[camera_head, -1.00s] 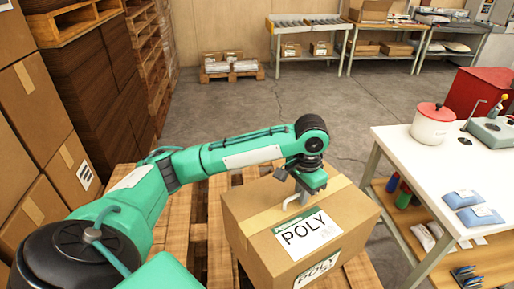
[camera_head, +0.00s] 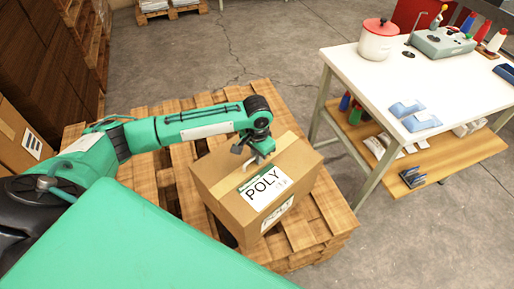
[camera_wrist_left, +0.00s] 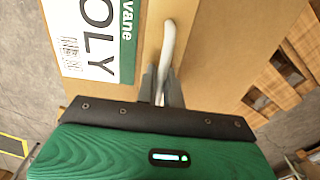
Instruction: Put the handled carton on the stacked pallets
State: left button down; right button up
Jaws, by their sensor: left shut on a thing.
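The brown handled carton (camera_head: 226,198) has a white and green POLY label and a pale handle on top. My left gripper (camera_head: 254,158) is above the carton's top and shut on the handle. In the left wrist view the fingers (camera_wrist_left: 160,85) close around the white handle (camera_wrist_left: 168,45), with the carton top (camera_wrist_left: 215,40) beneath. The carton is roughly upright, slightly tilted in the picture, over the wooden stacked pallets (camera_head: 325,215). It hides their middle. I cannot tell whether its bottom touches the slats. My right gripper is not in view.
A white-topped table (camera_head: 385,75) stands to the right of the pallets, with a white pot with a red lid (camera_head: 378,42) and blue packets (camera_head: 410,108). Its lower shelf (camera_head: 440,150) holds several items. Brown stacks stand at the left. Grey floor lies behind the pallets.

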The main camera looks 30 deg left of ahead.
pick_arm(q)
jog(key=shift+f, duration=2.1)
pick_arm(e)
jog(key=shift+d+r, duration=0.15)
pick_arm(q)
jog(key=c, duration=1.5)
grip_release()
jog(key=shift+f, duration=0.1)
jog(key=shift+c, duration=0.2)
jog(key=shift+s, duration=0.1)
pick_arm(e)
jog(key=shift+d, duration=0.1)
pick_arm(q)
notch_tip(320, 180, up, 11)
jog(key=shift+f+b, duration=0.15)
jog(key=shift+b, duration=0.25)
jog(key=shift+r, duration=0.75)
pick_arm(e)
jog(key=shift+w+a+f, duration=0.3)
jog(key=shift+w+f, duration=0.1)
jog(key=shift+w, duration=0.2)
